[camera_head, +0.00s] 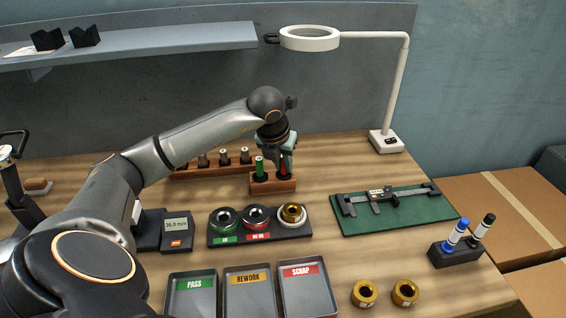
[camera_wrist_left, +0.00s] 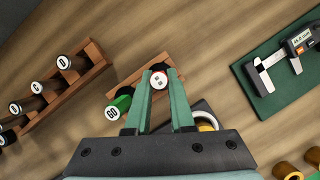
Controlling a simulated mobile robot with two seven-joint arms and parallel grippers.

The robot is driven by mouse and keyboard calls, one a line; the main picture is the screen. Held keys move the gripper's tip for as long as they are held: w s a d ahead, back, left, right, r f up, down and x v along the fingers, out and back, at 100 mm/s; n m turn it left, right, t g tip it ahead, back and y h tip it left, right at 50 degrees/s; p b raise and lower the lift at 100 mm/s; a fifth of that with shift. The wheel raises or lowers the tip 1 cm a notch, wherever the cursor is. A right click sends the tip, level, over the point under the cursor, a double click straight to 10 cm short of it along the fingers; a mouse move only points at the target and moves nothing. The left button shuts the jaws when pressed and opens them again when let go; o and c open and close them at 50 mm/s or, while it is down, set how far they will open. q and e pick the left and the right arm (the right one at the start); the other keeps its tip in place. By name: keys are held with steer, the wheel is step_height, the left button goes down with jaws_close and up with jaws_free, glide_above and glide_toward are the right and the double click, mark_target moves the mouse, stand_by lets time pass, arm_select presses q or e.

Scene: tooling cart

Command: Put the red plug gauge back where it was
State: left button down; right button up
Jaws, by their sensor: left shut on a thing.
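The red plug gauge (camera_head: 284,169) stands upright at the right end of a small wooden block (camera_head: 273,187). Its lower end appears to be in or just over the block's right hole; I cannot tell how deep. In the left wrist view its red and white top (camera_wrist_left: 159,79) is between the two green fingers. My left gripper (camera_head: 279,154) is shut on it from above. A green plug gauge (camera_head: 259,168) stands in the block's left side, and its GO label shows in the left wrist view (camera_wrist_left: 118,107). My right gripper is not in view.
A longer wooden rack (camera_head: 208,170) with several gauges stands left of the block. In front is a black tray (camera_head: 240,239) with rings. A caliper (camera_head: 385,196) lies on a green mat (camera_head: 425,213) at right. PASS, REWORK and SCRAP trays (camera_head: 250,297) are nearest.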

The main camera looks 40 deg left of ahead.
arm_select(q)
steer(key=c, duration=0.8)
jaws_free()
steer(key=shift+r+p, duration=0.55)
steer(key=v, duration=1.1)
steer(key=shift+s+r, duration=0.2)
steer(key=shift+r, duration=0.05)
